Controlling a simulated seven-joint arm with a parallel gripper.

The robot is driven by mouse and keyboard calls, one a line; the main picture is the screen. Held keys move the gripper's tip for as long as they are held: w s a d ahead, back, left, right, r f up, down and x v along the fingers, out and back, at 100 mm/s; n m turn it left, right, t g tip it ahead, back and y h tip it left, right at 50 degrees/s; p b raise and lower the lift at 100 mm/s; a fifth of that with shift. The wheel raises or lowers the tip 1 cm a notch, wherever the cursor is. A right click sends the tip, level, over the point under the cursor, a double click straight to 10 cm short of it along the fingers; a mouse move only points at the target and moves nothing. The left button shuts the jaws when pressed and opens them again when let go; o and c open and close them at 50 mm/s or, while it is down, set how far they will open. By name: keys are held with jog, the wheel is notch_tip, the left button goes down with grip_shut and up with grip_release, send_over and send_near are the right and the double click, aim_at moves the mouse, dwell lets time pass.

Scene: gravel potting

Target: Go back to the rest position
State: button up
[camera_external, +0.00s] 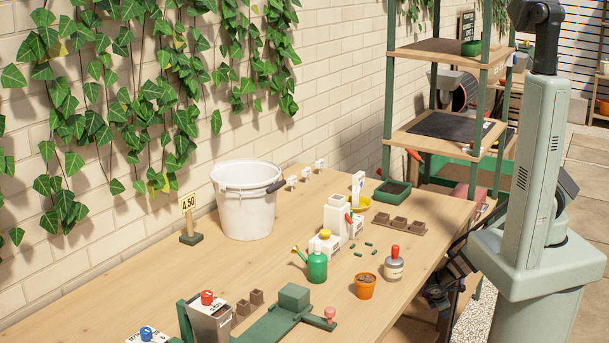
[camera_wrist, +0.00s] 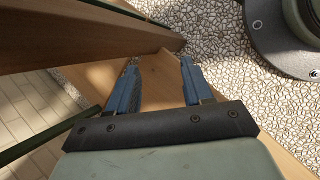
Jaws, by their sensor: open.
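My gripper (camera_wrist: 160,63) is open and empty in the wrist view, its two blue fingers spread apart. Between and beyond the fingers I see a strip of wood and pebbled ground (camera_wrist: 212,38). In the external view my gripper (camera_external: 436,295) hangs low beside the right edge of the wooden table (camera_external: 265,277), partly dark and hard to make out. My arm is folded down close to its column. Nothing is held.
An orange pot (camera_external: 366,287), a jar with a red knob (camera_external: 394,265) and a green watering can (camera_external: 316,266) stand near the table's right side. A white bucket (camera_external: 246,212) stands by the wall. A green-framed shelf (camera_external: 433,130) rises behind the table.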

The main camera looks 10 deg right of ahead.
jog(key=s+d+r+m+g+y, duration=0.3)
jog(key=s+d+m+g, duration=0.7)
jog(key=m, duration=0.7)
jog(key=shift+s+d+y, duration=0.9)
jog(key=shift+s+d, duration=0.35)
jog(key=shift+s, duration=0.05)
